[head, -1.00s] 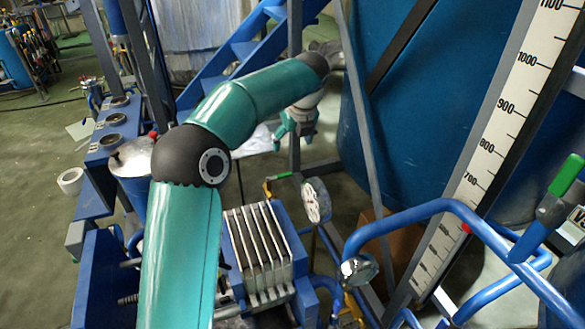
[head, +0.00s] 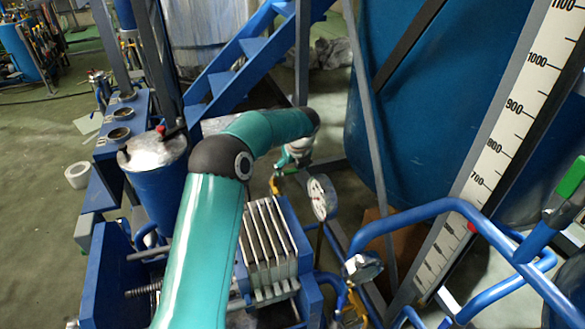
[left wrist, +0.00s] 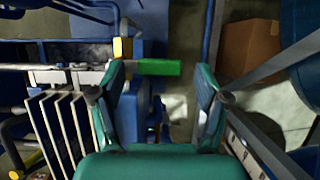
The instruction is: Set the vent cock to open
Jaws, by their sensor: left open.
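A green lever handle (left wrist: 158,67) with a yellow body (left wrist: 122,47) lies crosswise ahead of my left gripper in the left wrist view; I take it to be the vent cock. My left gripper (left wrist: 158,98) is open, its two fingers wide apart with nothing held between them. The handle shows beyond the fingertips, and I see no contact. In the head view my left gripper (head: 288,165) hangs over the cock, hiding most of it; an orange-yellow part (head: 275,186) shows just below. My right gripper is out of view.
A round gauge (head: 322,196) stands close to the right of the cock. A plate stack (head: 268,250) is in front of it. Blue pipes (head: 420,213), another green-handled valve (head: 570,178) and a numbered scale (head: 515,110) are at right. A cardboard box (left wrist: 255,48) stands beyond.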

